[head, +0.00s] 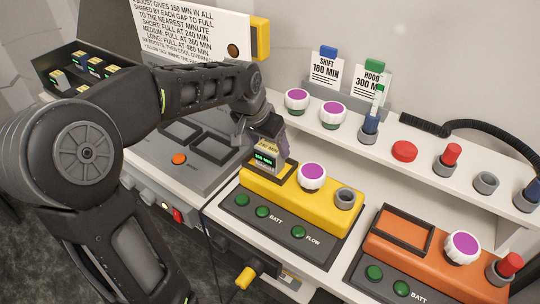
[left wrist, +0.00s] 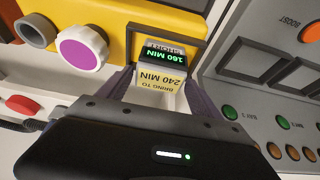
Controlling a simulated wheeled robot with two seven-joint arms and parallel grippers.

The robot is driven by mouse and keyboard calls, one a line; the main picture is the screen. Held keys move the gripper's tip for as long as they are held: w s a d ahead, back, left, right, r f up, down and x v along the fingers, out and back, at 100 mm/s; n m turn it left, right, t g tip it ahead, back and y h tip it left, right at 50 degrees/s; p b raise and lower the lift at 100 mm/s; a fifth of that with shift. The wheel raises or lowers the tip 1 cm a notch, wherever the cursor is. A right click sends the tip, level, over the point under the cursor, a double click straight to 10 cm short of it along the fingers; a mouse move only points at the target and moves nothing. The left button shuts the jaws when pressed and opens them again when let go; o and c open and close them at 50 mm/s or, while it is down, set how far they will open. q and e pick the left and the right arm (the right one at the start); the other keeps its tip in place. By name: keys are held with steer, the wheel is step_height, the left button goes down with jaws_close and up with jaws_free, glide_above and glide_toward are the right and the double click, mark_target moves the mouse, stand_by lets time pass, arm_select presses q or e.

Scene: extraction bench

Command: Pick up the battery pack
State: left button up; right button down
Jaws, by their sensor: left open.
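The battery pack (head: 264,157) is a small block with a green "160 MIN" display and a pale label. It stands at the dark-framed bay of the yellow unit (head: 318,209). In the left wrist view the pack (left wrist: 160,68) shows its label, "BRING TO 240 MIN", facing the camera. My left gripper (head: 268,138) is over the pack from above. In the left wrist view its open fingers (left wrist: 163,88) are on either side of the pack; whether they touch it I cannot tell. The pack's lower end is hidden in the head view. My right gripper is not in view.
An orange unit (head: 414,255) with an empty-looking framed bay stands to the right. A shelf (head: 425,150) with knobs and sockets runs behind. A grey charging panel (head: 165,150) is to the left, and a dark rack (head: 50,62) holds several other packs.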

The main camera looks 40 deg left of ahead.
arm_select(q)
steer(key=p+x, duration=0.1)
steer(key=x, duration=0.4)
steer(key=shift+s+f, duration=0.1)
steer(key=shift+f, duration=0.05)
steer(key=shift+c, duration=0.3)
stand_by(0.3)
jaws_close()
stand_by(0.6)
